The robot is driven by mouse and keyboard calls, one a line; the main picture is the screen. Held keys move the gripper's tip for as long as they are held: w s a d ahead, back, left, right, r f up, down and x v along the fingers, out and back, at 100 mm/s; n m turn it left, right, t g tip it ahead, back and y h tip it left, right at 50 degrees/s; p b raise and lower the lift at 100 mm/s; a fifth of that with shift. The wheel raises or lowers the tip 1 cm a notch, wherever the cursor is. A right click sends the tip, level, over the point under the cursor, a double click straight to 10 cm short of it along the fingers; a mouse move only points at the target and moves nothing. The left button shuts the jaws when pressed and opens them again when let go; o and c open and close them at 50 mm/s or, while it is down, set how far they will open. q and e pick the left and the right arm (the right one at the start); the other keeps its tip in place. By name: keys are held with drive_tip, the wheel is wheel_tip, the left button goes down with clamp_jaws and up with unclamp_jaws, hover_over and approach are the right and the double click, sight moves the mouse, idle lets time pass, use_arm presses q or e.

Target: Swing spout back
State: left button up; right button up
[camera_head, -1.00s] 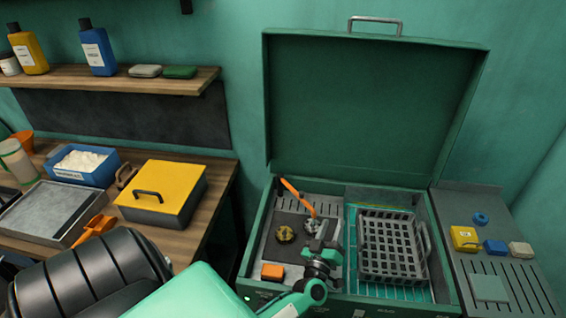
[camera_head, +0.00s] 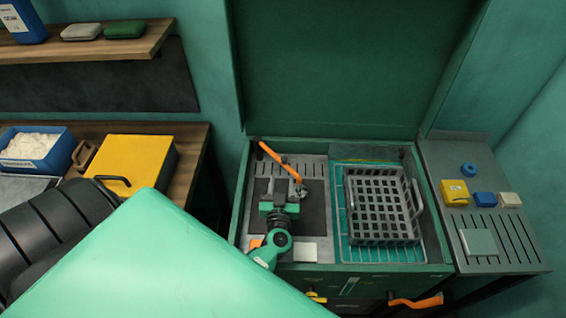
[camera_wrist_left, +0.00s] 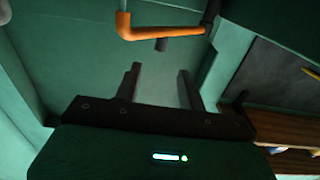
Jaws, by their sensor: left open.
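The orange spout (camera_head: 280,158) slants across the back of the left bay of the open green washer cabinet (camera_head: 236,205). Its dark end is up at the left and its lower right end meets a small grey fitting (camera_head: 298,190). My left gripper (camera_head: 282,193) is over the left bay, in front of the spout, open and empty. In the left wrist view the spout (camera_wrist_left: 160,30) crosses beyond the two open fingers (camera_wrist_left: 158,85), apart from them. My left arm hides part of the cabinet's front left. My right gripper is not in view.
A grey basket (camera_head: 382,210) fills the right bay. The raised lid (camera_head: 335,70) stands behind. A side shelf (camera_head: 510,250) holds small blocks. A yellow box (camera_head: 135,160) sits on the wooden bench at left. An orange handle (camera_head: 415,301) sticks out at the front.

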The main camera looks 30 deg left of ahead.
sight(284, 161)
use_arm(q)
drive_tip(key=b+x, duration=0.1)
drive_tip(key=x, duration=0.6)
drive_tip(key=shift+f+b, duration=0.15)
drive_tip(key=shift+b, duration=0.15)
drive_tip(key=shift+x, duration=0.9)
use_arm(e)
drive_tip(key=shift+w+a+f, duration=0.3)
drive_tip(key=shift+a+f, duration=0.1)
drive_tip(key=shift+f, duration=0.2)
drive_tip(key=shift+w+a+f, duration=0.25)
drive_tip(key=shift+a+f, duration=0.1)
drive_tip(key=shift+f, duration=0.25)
use_arm(q)
clamp_jaws()
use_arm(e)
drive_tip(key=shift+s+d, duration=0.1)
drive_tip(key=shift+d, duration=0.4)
